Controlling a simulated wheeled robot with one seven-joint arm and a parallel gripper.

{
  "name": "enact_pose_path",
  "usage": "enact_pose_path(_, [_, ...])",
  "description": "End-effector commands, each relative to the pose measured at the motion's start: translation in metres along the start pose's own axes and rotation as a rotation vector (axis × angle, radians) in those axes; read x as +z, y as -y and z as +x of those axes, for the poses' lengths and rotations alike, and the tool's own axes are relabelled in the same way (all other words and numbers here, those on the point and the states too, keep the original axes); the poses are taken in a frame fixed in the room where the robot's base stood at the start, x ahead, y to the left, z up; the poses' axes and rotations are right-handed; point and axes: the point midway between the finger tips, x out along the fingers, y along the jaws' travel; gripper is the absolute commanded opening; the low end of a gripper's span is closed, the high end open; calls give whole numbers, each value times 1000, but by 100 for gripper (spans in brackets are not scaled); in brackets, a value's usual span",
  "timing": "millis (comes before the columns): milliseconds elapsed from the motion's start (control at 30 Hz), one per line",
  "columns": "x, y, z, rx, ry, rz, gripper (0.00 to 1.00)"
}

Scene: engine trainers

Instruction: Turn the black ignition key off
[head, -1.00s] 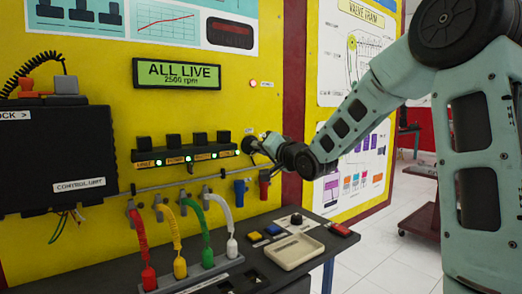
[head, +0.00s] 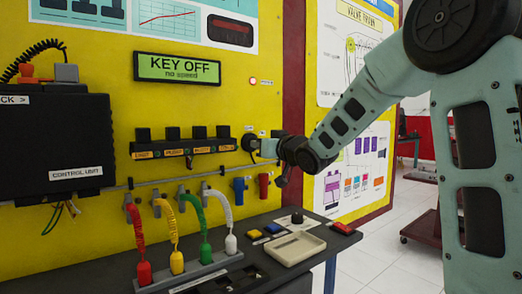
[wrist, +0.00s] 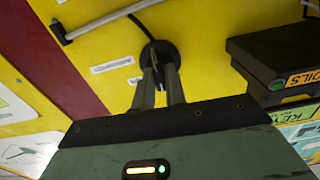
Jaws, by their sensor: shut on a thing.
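The ignition switch is a round black disc (head: 249,142) on the yellow panel, right of the row of small modules. It also shows in the wrist view (wrist: 160,50). My gripper (wrist: 157,80) is shut on the black ignition key (wrist: 155,70) at the disc's face, one finger on each side. The key is mostly hidden between the fingers, so its exact angle is hard to tell. In the head view my gripper (head: 260,145) reaches the switch from the right. The display (head: 177,68) reads "KEY OFF", with small text below.
Blue (head: 239,187) and red (head: 263,186) fittings hang below the switch. The bench (head: 340,238) below carries a beige tray (head: 293,250) and several buttons.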

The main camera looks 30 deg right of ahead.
Motion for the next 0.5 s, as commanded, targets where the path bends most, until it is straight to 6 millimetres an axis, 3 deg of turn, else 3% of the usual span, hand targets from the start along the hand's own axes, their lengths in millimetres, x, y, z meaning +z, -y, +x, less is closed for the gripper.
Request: enact_pose_path(500, [1, 0, 0, 0, 2, -57, 0])
